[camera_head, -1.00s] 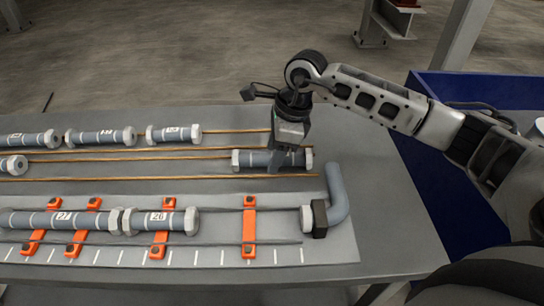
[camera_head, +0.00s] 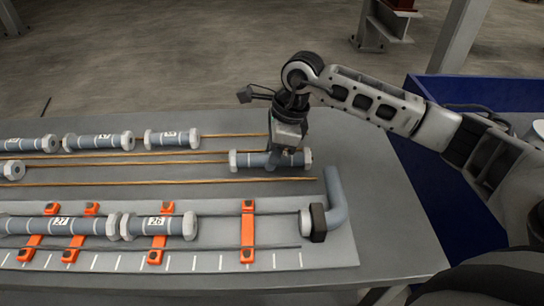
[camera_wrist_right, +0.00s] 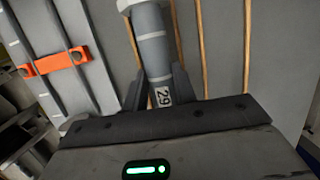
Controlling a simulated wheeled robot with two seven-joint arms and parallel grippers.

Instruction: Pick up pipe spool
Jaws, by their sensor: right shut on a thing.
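A grey pipe spool (camera_head: 248,160) with pale flanged ends lies across the wooden rails at the right end of the rack. My right gripper (camera_head: 284,160) reaches down from above and is shut around its body, right of its middle. In the right wrist view the spool (camera_wrist_right: 153,50) bears the label 29 and runs up between the two fingers of my right gripper (camera_wrist_right: 158,92). I cannot tell whether the spool is clear of the rails. My left gripper is not in view.
Several spools (camera_head: 98,142) lie on the wooden rails (camera_head: 170,183) to the left. In front, spools 27 and 26 (camera_head: 160,226) sit in a fixture with orange clamps (camera_head: 248,232), beside a bent grey pipe (camera_head: 335,200). A blue bin (camera_head: 450,180) stands right of the table.

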